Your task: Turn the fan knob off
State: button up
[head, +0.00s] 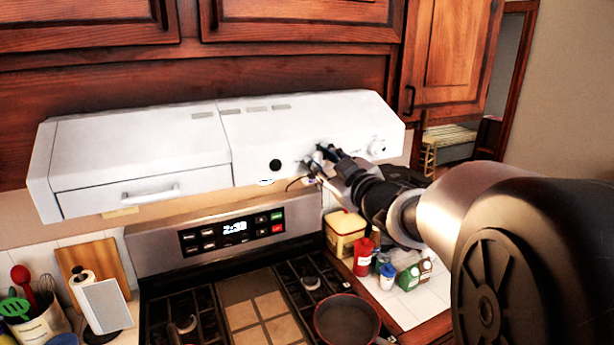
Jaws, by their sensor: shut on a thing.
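The white range hood (300,125) hangs under the dark wood cabinets. Its front panel has a small black round button or knob (275,165) and a white knob (377,147) farther right. My gripper (319,160) is at the panel between these two, its dark fingers shut on another white knob (312,163). The fingers partly hide this knob, and I cannot read its marking or its exact angle. My arm reaches in from the right.
Below stands the stove with a lit clock panel (233,231) and a dark pan (347,319). Several bottles, including a red one (363,257), stand on the counter to the right. A utensil crock (42,322) is at the lower left.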

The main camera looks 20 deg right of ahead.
jog(key=shift+n+b, duration=1)
jog(key=shift+n, duration=0.2)
jog(key=o, duration=1)
jog(key=shift+o, duration=0.2)
jog(key=s, duration=0.7)
jog(key=shift+s, duration=0.25)
